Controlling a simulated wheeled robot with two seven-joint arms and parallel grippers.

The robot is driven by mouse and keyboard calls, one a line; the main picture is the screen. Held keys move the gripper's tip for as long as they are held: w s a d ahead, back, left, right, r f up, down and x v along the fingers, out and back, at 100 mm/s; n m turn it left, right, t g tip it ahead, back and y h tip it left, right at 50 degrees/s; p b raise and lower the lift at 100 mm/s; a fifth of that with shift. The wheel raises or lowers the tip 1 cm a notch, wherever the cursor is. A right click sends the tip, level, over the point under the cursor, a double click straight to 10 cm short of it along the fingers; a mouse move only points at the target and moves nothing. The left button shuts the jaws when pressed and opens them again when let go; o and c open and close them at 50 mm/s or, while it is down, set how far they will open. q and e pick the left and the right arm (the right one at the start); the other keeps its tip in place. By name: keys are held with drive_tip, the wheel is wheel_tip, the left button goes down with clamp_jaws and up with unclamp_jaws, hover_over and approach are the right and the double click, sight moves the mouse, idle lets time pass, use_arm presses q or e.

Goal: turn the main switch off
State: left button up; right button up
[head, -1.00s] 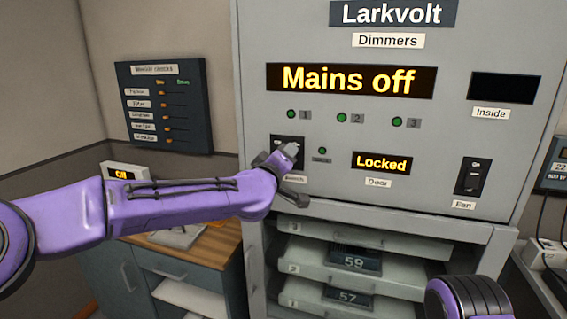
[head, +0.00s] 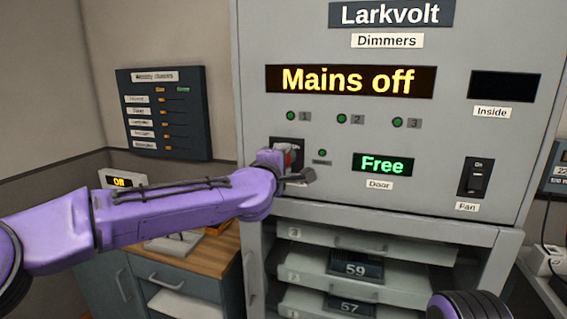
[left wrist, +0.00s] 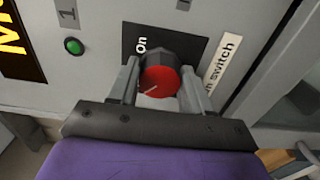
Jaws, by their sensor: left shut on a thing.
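The main switch is a red rotary knob (left wrist: 160,80) on a dark plate (left wrist: 203,50) marked "On" in the left wrist view. My left gripper (left wrist: 160,88) has a finger on each side of the knob and is shut on it. In the head view my left gripper (head: 292,165) is at the switch plate (head: 285,143) and hides most of the knob. The display (head: 350,80) reads "Mains off". The door display (head: 383,163) reads "Free" in green. My right gripper is not in view.
A fan switch (head: 475,178) is at the panel's right. Several shelves with numbered units, one reading 59 (head: 355,269), lie below the panel. A weekly checks board (head: 163,113) hangs on the left wall above a wooden-topped cabinet (head: 200,250).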

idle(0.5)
use_arm(q)
drive_tip(key=o, duration=1.1)
drive_tip(key=shift+c, duration=0.2)
drive_tip(key=b+v, duration=0.4)
drive_tip(key=v, duration=0.6)
drive_tip(key=shift+s, duration=0.25)
drive_tip(key=shift+a, duration=0.1)
